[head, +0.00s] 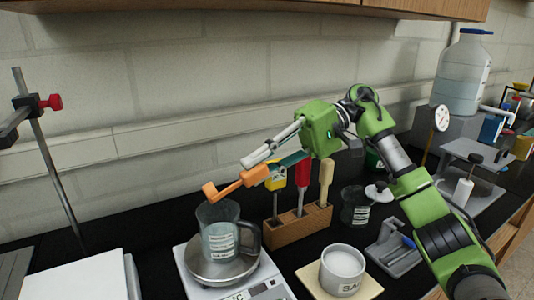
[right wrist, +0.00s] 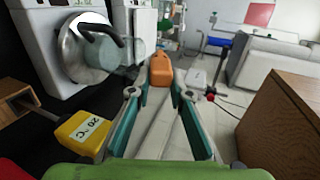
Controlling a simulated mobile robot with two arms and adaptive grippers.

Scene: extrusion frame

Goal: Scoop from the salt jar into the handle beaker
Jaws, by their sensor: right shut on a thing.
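The orange scoop (head: 230,188) is held by its handle in my right gripper (head: 265,169), which is shut on it. The scoop's small cup is over the mouth of the handle beaker (head: 221,240), near its left rim; I cannot see what the cup holds. The clear beaker has a dark handle and stands on the balance's round pan. The salt jar (head: 342,268), white and open, stands at the lower right with white salt inside. In the right wrist view the scoop's orange handle (right wrist: 161,70) sits between the fingertips, and the beaker (right wrist: 104,50) shows upper left. My left gripper is out of view.
The balance (head: 202,268) is under the beaker. A wooden block (head: 297,226) with upright yellow-, red- and wood-handled tools stands behind, below my right arm. A metal stand with a red-knobbed clamp (head: 52,102) is at left. A dark jar (head: 355,207) stands behind the salt.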

